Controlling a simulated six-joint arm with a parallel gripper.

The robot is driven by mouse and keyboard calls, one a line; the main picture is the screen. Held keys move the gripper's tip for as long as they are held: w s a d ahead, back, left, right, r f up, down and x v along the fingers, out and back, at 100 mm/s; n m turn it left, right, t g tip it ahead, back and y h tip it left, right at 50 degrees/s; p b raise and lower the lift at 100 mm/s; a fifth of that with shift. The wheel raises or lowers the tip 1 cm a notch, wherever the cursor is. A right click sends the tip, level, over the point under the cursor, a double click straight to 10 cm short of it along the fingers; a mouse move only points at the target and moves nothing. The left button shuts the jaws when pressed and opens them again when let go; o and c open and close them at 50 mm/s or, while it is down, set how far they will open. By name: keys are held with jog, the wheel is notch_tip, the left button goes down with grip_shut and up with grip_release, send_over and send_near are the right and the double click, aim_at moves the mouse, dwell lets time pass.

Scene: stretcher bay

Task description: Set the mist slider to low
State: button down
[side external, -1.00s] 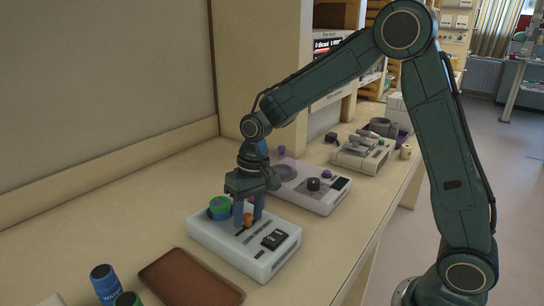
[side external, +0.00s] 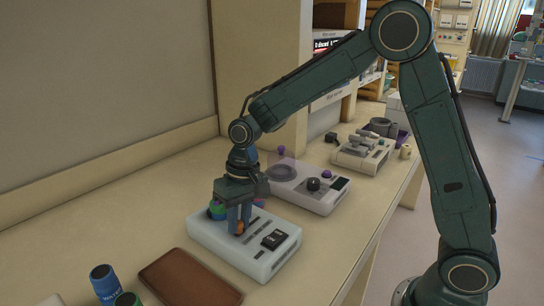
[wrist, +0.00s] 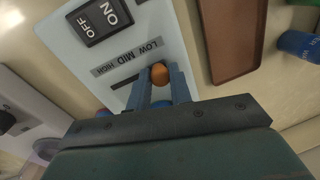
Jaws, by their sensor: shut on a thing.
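The white mist unit (side external: 210,236) stands on the counter in the side external view. Its orange slider knob (side external: 239,229) is between my gripper's fingertips (side external: 240,226), and the gripper is shut on it. In the wrist view the orange knob (wrist: 159,74) sits between the two blue fingers (wrist: 160,88). It is at the LOW end of the LOW MID HIGH label (wrist: 128,56). The dark slot (wrist: 123,83) shows on the MID and HIGH side of the knob. An ON/OFF switch (side external: 274,240) is on the same unit.
A brown tray (side external: 190,278) and a blue WATER bottle (side external: 106,283) are in front. Another white unit with a black dial (side external: 314,184) stands behind.

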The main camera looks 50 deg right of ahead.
jog(key=shift+a, duration=0.25)
jog(key=c, duration=1.3)
grip_release()
jog(key=shift+o, duration=0.2)
jog(key=shift+r, duration=0.1)
notch_tip(320, 180, up, 14)
jog(key=d, duration=0.2)
jog(key=shift+s+f, duration=0.15)
jog(key=shift+f, duration=0.1)
jog(key=shift+d, duration=0.1)
